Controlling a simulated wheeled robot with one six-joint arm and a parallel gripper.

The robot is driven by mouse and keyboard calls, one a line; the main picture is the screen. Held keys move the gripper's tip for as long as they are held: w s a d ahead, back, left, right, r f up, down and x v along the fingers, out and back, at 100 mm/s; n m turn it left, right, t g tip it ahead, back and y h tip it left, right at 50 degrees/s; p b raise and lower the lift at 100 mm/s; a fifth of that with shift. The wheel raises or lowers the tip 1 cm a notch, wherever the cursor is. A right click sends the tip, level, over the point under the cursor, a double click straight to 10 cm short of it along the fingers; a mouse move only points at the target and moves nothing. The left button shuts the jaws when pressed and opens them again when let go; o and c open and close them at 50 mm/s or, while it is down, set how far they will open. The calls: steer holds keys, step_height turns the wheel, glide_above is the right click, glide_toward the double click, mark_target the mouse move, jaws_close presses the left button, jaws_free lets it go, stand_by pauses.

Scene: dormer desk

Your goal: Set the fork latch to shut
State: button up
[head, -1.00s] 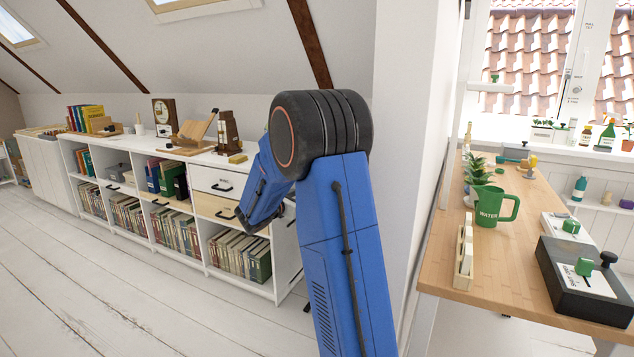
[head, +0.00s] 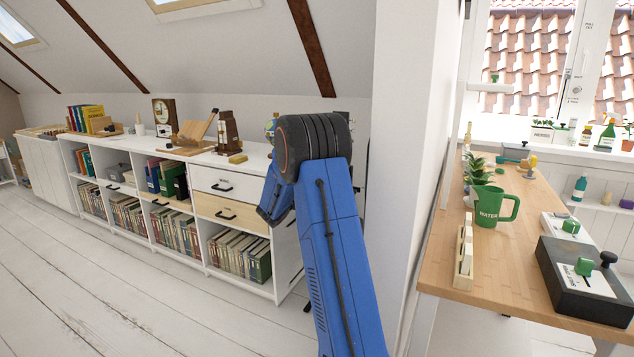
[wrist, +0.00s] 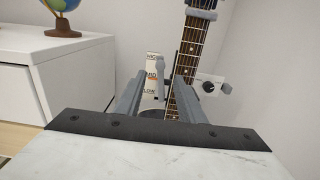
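In the wrist view a guitar (wrist: 186,62) stands upright beyond my gripper, with a grey padded bar (wrist: 201,13) across its neck near the top edge. That bar may be part of the fork latch; I cannot tell its setting. My gripper (wrist: 159,82) is open and empty, its two grey fingers apart. Between the fingers, farther off, shows a white panel (wrist: 152,58) lettered in levels, with a grey lever (wrist: 161,80) in front. A dark knob (wrist: 209,87) on a white plate is right of the guitar. In the head view the gripper is hidden behind my arm.
A white cabinet (wrist: 62,70) with a globe (wrist: 62,8) stands left in the wrist view. In the head view a low bookshelf (head: 286,256) lines the wall. A wooden desk (head: 440,262) with a green watering jug (head: 488,206) is right. Floor on the left is clear.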

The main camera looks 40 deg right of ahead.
steer(key=x, duration=0.8)
jaws_close()
